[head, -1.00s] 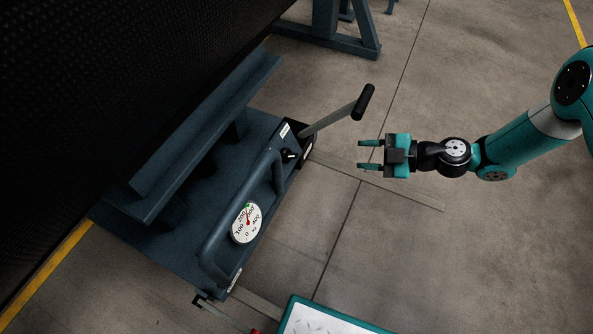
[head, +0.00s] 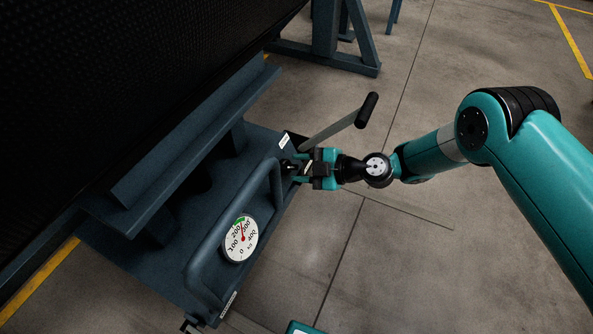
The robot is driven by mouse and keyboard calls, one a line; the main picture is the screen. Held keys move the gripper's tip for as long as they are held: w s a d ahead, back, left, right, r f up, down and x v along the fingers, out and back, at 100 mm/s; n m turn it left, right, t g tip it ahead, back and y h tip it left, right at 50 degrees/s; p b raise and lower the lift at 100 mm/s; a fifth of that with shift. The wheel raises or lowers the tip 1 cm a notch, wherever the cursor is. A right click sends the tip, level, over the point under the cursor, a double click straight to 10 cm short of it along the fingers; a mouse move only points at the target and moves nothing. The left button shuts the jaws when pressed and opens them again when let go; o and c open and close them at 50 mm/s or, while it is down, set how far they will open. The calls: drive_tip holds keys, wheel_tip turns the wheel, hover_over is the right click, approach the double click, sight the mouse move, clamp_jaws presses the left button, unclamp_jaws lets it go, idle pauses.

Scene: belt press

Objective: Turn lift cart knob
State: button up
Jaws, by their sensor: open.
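The lift cart (head: 150,262) is a dark blue platform with a tubular rail, standing at left and centre. Its small black knob (head: 285,164) sits on the box at the cart's right end, near the base of the lever. My gripper (head: 297,169) is open, with its teal fingers pointing left at the knob. The fingers partly cover the knob and box, and I cannot tell whether they touch it. The grey lever (head: 335,127) with a black grip rises just behind my gripper. The round gauge (head: 240,238) on the cart has its red needle near the green band.
A large black ribbed roll or belt (head: 130,90) fills the upper left above the cart. A blue steel stand (head: 325,50) is at the top. A teal-edged object (head: 300,327) shows at the bottom edge. The floor at right is clear.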

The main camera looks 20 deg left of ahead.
drive_tip(key=shift+a+f, duration=0.15)
drive_tip(key=shift+a, duration=0.4)
clamp_jaws()
